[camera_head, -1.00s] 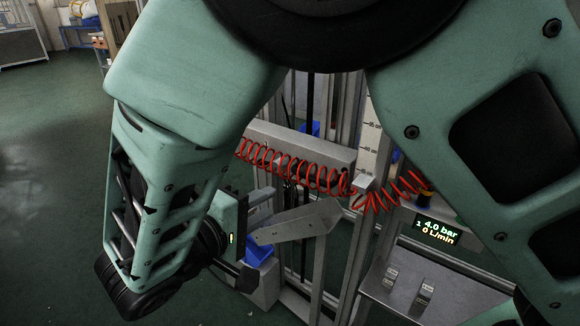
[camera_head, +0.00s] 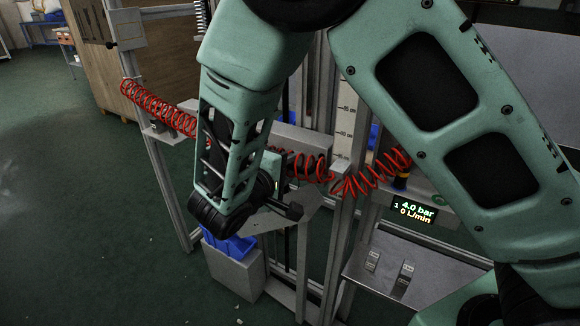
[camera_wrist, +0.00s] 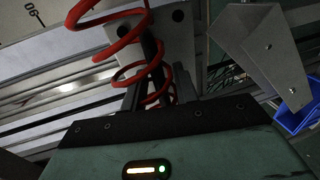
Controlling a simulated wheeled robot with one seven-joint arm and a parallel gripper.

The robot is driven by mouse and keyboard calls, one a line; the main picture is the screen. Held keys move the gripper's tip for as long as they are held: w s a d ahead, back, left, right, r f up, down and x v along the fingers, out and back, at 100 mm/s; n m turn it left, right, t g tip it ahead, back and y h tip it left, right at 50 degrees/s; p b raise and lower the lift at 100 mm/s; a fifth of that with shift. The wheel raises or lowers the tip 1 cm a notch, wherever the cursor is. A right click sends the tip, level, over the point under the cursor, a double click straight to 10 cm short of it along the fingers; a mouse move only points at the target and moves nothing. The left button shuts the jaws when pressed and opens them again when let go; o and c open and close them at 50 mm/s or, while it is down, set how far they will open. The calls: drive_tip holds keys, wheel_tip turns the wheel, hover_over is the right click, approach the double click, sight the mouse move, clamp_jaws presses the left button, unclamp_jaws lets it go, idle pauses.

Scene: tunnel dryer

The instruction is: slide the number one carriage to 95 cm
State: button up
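A grey horizontal beam (camera_head: 300,139), which looks like the carriage, crosses the upright frame behind my arm. Its right end has a small bracket beside a white vertical scale (camera_head: 346,112). The scale's figures are too small to read surely in the head view. The wrist view shows an upside-down 90 on a scale plate (camera_wrist: 38,14). My gripper (camera_head: 290,209) is low in front of the frame, by a grey angled plate (camera_head: 262,229), partly hidden by my forearm. In the wrist view, dark bars stand beyond its edge behind a red coil. Its opening and any contact are unclear.
A red coiled hose (camera_head: 157,104) runs across the frame, close to my gripper. A lit panel (camera_head: 414,209) reads 4.0 bar and 0 L/min. A grey box (camera_head: 232,272) holding blue items stands below. A grey shelf (camera_head: 440,266) is at right. Open floor lies left.

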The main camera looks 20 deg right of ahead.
drive_tip(key=shift+d, duration=0.1)
clamp_jaws()
wheel_tip(320, 180, up, 15)
drive_tip(key=p, duration=0.7)
drive_tip(key=shift+r, duration=0.15)
drive_tip(key=shift+w, duration=0.1)
unclamp_jaws()
drive_tip(key=v, duration=1.7)
drive_tip(key=shift+a, duration=0.25)
